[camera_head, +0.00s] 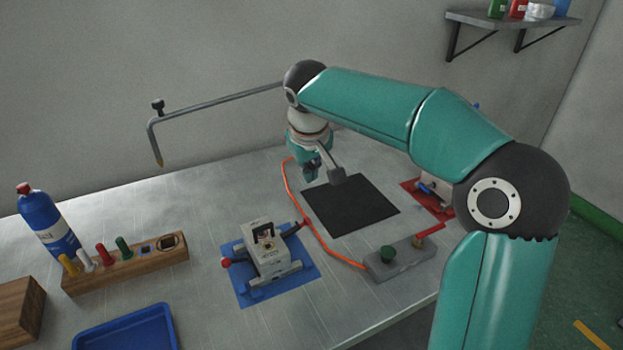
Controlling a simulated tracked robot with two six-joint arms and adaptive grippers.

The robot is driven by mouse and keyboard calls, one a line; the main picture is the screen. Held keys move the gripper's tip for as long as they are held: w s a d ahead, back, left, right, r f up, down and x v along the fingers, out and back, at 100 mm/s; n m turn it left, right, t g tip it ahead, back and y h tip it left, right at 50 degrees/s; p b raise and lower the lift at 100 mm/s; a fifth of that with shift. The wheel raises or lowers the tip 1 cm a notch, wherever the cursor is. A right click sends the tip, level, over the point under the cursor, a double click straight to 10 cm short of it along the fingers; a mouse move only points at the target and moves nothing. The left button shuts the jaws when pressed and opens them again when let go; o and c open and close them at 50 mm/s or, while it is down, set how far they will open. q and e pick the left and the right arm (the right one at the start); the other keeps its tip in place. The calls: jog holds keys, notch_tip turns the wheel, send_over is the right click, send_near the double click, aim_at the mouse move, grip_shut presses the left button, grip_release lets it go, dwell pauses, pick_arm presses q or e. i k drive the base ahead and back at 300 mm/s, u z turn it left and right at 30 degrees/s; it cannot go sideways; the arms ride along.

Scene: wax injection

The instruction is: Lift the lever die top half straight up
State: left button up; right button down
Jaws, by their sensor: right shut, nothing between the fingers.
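A grey metal die block (264,250) sits on a blue mat (239,289) at the middle front, with a dark opening in its upper face and a dark bar at its right side. A second metal block (437,186) sits on a red mat (408,186) at the right, partly hidden by my right arm. I cannot tell for certain which is the lever die. My right gripper (311,172) points down behind the black mat's far left edge, shut and empty, apart from both blocks. My left gripper is not in view.
A black mat (350,207) lies mid-table beside a grey angled piece (334,170). An orange hose (313,228) runs to a grey control box (400,256). A wooden rack (130,270), blue bottle (45,222) and blue tray (125,329) stand left. A bent metal rod (210,104) hangs over the back.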

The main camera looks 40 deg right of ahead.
aim_at(270, 252)
jog(key=z, duration=0.1)
jog(key=k, duration=1)
jog(key=u, duration=0.1)
